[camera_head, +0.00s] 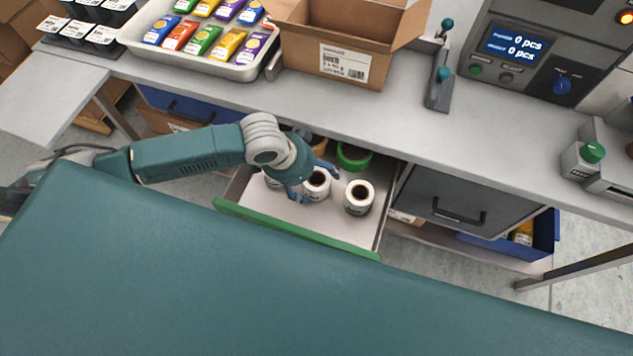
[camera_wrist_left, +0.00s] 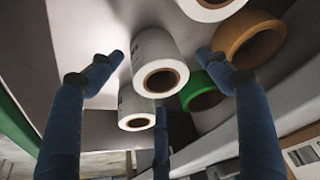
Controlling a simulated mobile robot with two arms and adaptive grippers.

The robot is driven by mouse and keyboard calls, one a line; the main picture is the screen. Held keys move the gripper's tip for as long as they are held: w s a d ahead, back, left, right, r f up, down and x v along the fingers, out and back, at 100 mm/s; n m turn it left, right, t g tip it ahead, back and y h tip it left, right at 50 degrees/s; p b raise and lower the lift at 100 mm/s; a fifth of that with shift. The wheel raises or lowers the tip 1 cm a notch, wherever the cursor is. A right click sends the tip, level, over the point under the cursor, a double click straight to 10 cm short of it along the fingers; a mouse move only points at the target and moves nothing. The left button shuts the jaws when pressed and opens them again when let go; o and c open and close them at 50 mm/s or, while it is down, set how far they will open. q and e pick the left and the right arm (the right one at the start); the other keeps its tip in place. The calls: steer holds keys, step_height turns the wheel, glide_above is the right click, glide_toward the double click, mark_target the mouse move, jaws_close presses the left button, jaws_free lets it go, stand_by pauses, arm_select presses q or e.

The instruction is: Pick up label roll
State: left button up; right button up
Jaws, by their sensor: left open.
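An open drawer with a green front edge (camera_head: 290,232) holds white label rolls with brown cores. One label roll (camera_head: 317,183) stands upright in the middle and shows in the left wrist view (camera_wrist_left: 153,50). A second label roll (camera_head: 359,197) stands to its right, also in the wrist view (camera_wrist_left: 136,110). A third white roll (camera_head: 272,183) is mostly hidden by my arm. My left gripper (camera_head: 314,182) is open above the middle roll, its blue fingers spread to either side of it. In the wrist view the fingers (camera_wrist_left: 160,75) appear apart from that roll. My right gripper is not in view.
A green tape roll (camera_head: 354,157) and a brown tape roll (camera_wrist_left: 250,42) lie at the drawer's back, under the bench edge. The bench (camera_head: 400,110) above carries a tray of packets (camera_head: 150,58), a cardboard box (camera_head: 345,65) and a weigher (camera_head: 545,50). A closed grey drawer (camera_head: 465,200) is to the right.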

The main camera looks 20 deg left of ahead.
mark_target(317, 181)
arm_select(q)
steer(key=shift+x, duration=1.6)
steer(key=shift+r, duration=0.1)
steer(key=c, duration=1.2)
steer(key=shift+r, duration=0.1)
